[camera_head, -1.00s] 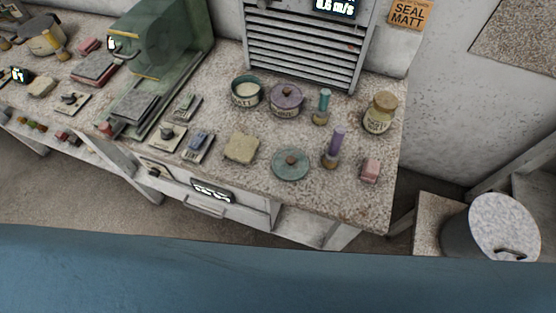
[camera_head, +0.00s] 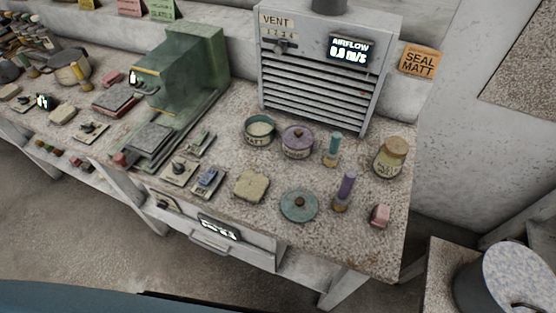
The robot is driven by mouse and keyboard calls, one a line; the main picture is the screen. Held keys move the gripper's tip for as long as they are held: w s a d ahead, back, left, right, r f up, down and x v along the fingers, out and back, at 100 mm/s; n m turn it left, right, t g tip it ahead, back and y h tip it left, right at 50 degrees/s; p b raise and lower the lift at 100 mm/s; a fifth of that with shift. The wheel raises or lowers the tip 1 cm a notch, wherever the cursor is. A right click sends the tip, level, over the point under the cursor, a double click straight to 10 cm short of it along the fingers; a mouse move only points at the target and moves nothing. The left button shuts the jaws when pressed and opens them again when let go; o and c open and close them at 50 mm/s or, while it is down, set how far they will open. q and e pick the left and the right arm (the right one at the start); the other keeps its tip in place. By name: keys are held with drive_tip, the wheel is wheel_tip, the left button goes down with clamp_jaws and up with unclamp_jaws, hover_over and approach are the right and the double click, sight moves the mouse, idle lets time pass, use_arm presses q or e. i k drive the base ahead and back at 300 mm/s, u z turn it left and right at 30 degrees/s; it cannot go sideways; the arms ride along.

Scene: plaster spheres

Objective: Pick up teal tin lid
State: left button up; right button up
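The teal tin lid (camera_head: 300,205) lies flat on the speckled bench top (camera_head: 350,249), near its front edge. It is a round disc with a brown knob at its centre. An open teal tin (camera_head: 259,132) with pale contents stands farther back, left of a tin with a purple lid (camera_head: 297,141). Neither of my grippers shows in the head view, and nothing touches the lid.
A beige sponge-like block (camera_head: 250,187) lies left of the lid. A purple-handled tool (camera_head: 345,191) stands close on its right, with a pink block (camera_head: 380,215) beyond. A grey vent unit (camera_head: 315,75) stands behind. A jar (camera_head: 391,157) is at back right.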

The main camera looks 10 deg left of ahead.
sight(298, 205)
drive_tip(key=u, duration=1.05)
drive_tip(key=k, duration=1.15)
drive_tip(key=z, duration=0.85)
drive_tip(key=i, duration=0.5)
drive_tip(key=z, duration=0.05)
